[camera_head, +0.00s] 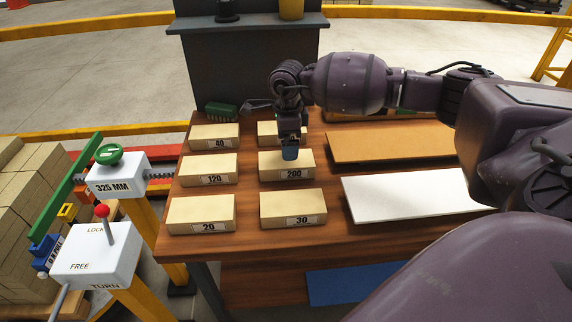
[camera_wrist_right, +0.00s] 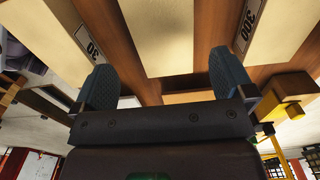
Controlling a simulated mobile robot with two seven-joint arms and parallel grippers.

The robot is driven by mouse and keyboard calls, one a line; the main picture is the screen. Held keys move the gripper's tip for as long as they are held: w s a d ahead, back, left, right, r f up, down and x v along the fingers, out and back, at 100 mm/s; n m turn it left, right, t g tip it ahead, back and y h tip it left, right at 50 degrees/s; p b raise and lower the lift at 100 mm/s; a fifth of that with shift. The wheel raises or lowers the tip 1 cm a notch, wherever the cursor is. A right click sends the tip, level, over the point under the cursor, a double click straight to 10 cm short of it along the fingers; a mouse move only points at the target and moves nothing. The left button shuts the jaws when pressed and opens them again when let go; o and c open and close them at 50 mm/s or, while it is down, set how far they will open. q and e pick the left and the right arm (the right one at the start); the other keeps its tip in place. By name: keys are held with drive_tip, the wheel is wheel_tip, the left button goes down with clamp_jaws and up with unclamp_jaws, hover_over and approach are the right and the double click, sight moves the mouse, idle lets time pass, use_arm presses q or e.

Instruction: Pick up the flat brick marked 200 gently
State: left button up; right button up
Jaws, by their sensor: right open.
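The flat tan brick marked 200 (camera_head: 272,167) lies on the brown table in the middle of the right brick column, its white label facing me. My right gripper (camera_head: 289,153) points down at the brick's back part in the head view and hides some of it; whether it touches cannot be told. In the right wrist view the blue-grey fingers (camera_wrist_right: 158,85) are spread wide, with nothing held between them. Tan bricks and labels show beyond the fingers, partly cut off. My left gripper is not in view.
Bricks marked 40 (camera_head: 214,132), 120 (camera_head: 209,165), 20 (camera_head: 201,208) and 30 (camera_head: 293,203) lie around it. Another brick (camera_head: 268,129) behind is partly hidden by my gripper. An orange board (camera_head: 385,146) and a white board (camera_head: 410,197) lie right. A lever stand (camera_head: 95,255) stands left.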

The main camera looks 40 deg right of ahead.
sight(286, 163)
drive_tip(key=f, duration=0.6)
drive_tip(key=f+b, duration=0.1)
drive_tip(key=f, duration=0.2)
drive_tip(key=shift+w, duration=0.25)
drive_tip(key=shift+r, duration=0.15)
drive_tip(key=c, duration=0.7)
drive_tip(key=shift+c, duration=0.4)
drive_tip(key=shift+r, duration=0.15)
